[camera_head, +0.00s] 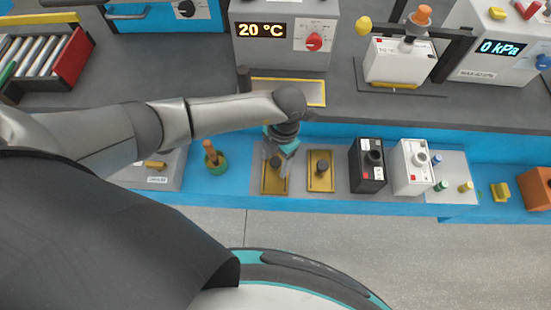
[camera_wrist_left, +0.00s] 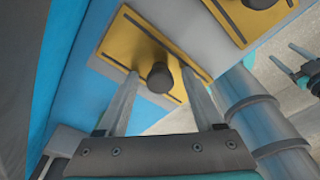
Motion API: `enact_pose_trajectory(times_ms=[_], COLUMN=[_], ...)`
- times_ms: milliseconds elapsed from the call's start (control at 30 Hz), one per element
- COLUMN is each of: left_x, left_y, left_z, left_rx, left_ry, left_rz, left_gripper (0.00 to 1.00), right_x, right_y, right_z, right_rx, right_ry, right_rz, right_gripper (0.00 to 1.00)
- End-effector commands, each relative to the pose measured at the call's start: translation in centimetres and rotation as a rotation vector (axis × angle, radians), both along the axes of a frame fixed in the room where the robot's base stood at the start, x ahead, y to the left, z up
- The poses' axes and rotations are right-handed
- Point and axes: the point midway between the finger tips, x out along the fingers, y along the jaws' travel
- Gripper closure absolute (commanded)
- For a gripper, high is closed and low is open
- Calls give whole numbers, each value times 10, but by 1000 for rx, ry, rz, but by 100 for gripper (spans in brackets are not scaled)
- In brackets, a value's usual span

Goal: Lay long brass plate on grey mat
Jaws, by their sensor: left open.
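Two brass plates with dark knobs lie side by side on a grey surface at the blue bench edge: a left plate (camera_head: 264,186) and a right plate (camera_head: 313,184). I cannot tell which is the long one. My left gripper (camera_head: 279,165) is open over the left plate. In the left wrist view, its fingers (camera_wrist_left: 158,98) stand either side of the knob (camera_wrist_left: 160,77) on a slotted brass plate (camera_wrist_left: 122,43), with no clear grip. A second plate (camera_wrist_left: 228,12) is partly cut off. The grey surface (camera_head: 297,185) may be the mat.
A yellow-edged strip (camera_head: 316,93) lies before the 20 °C box (camera_head: 270,50). A black battery (camera_head: 367,175) and a white battery (camera_head: 410,172) stand right of the plates. A green pot (camera_head: 217,167) stands left. A dark gripper-like part (camera_wrist_left: 304,75) shows in the wrist view.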

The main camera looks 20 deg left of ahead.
Motion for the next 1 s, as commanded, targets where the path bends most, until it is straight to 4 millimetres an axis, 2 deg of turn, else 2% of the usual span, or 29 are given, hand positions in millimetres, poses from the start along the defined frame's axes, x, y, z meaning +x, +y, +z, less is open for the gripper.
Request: enact_pose_trajectory(times_ms=[167, 400, 533, 700, 1000], left_x=[5, 12, 14, 16, 16], left_y=[-2, -6, -7, -8, -9], left_z=[29, 81, 103, 118, 120], left_rx=[-2, -1, -1, 0, 0], left_ry=[-5, -5, -4, -2, -1], left_rz=[-3, -2, -1, 0, 1], left_gripper=[31, 31, 31, 31, 31], right_x=[0, 0, 0, 0, 0], right_y=[0, 0, 0, 0, 0], right_z=[9, 18, 21, 22, 22], right_rx=[0, 0, 0, 0, 0], right_ry=[0, 0, 0, 0, 0], right_rz=[-1, -1, -2, -2, -2], right_gripper=[36, 36, 36, 36, 36])
